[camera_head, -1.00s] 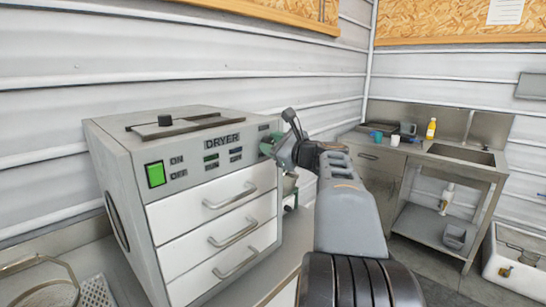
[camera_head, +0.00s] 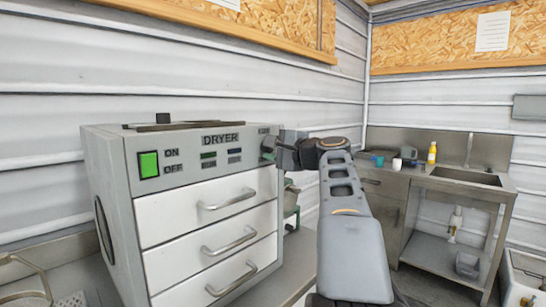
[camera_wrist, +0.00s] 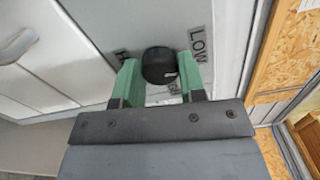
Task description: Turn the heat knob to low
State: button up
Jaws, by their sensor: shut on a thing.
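The grey dryer (camera_head: 108,178) stands on the counter at the left, with a green lit on/off switch (camera_head: 149,164) on its front panel. The heat knob (camera_wrist: 159,66) is round and black. In the wrist view it sits between the two green fingers of my gripper (camera_wrist: 158,72), which is shut on it. The LOW label (camera_wrist: 198,43) shows just above and right of the knob. Another label left of the knob is partly covered by a finger.
Three white drawers (camera_head: 170,212) with bar handles lie below the panel. A flat dark piece with a black knob (camera_head: 163,119) is on the dryer's top. A steel sink bench (camera_head: 440,172) with cups and a yellow bottle (camera_head: 432,153) stands at the back right.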

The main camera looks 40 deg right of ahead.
jog(key=shift+n+b, duration=0.4)
jog(key=shift+n, duration=0.5)
jog(key=o, duration=0.9)
jog(key=s, duration=0.4)
jog(key=s+d, duration=0.1)
jog(key=s, duration=0.4)
jog(key=s+d+b, duration=0.1)
jog(key=s, duration=0.3)
jog(key=shift+s+d, duration=0.2)
jog(key=shift+s, duration=0.1)
